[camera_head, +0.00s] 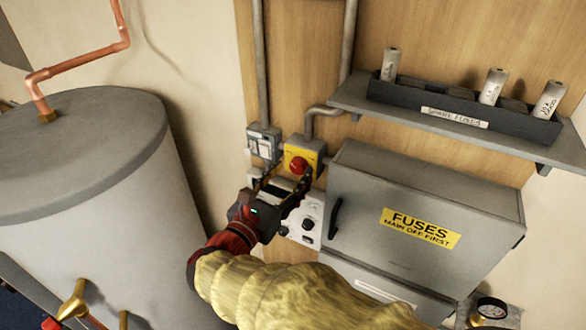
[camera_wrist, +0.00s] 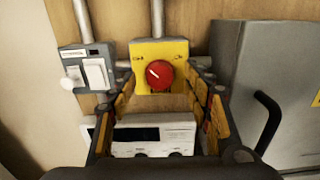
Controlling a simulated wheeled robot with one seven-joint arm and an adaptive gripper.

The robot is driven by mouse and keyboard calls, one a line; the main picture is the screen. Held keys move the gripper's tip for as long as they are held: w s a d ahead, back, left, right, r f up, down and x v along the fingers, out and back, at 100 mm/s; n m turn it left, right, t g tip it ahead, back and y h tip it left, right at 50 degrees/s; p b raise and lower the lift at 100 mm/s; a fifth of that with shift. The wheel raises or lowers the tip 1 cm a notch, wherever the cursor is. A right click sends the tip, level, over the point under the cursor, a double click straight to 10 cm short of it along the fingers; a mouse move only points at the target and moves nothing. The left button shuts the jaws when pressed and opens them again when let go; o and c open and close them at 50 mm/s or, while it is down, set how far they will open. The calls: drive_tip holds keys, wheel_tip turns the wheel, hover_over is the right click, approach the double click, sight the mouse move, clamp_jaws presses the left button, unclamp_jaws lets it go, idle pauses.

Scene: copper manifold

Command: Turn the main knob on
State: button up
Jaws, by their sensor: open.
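The main knob (camera_head: 298,165) is a round red knob on a yellow box (camera_head: 315,147) mounted on the wooden board. In the wrist view the red knob (camera_wrist: 159,75) shows a pale pointer mark slanting to the upper left. Small marks on the box face are too small to read. My gripper (camera_head: 286,186) is open and faces the box from just in front and below. In the wrist view its two fingers (camera_wrist: 159,85) stand left and right of the knob with a gap on each side. Nothing is between the fingertips that I see touching them.
A grey switch box (camera_head: 264,142) is left of the yellow box. A white panel (camera_head: 306,222) with dark knobs is below. A grey fuse cabinet (camera_head: 370,200) with a black handle (camera_head: 335,218) is right. A shelf (camera_head: 440,115) with spare fuses is above right; a large grey tank (camera_head: 80,170) is left.

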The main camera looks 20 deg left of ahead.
drive_tip(key=shift+w+f, duration=0.1)
drive_tip(key=shift+w, duration=0.9)
drive_tip(key=shift+c, duration=1.4)
drive_tip(key=shift+s, duration=0.1)
drive_tip(key=c, duration=0.8)
drive_tip(key=shift+c, duration=0.3)
